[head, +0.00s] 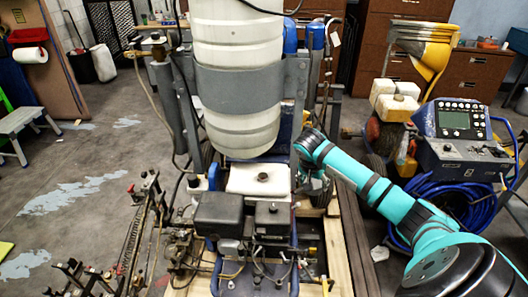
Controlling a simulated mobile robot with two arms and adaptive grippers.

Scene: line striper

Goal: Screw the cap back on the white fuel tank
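The white fuel tank (258,181) sits low on the line striper, below the big white barrel and behind the engine. A small dark round spot (262,177) shows on its top; I cannot tell whether it is a seated cap or an open filler neck. My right arm comes in from the lower right and reaches to the striper's frame just right of the tank. Dark parts at its end, likely my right gripper (314,186), are partly hidden there and too unclear to read the fingers. No loose cap is clearly visible. My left gripper is not in view.
The big white barrel (236,80) and its grey frame stand over the tank. The black engine (219,212) is in front of it. Floor at left is mostly clear.

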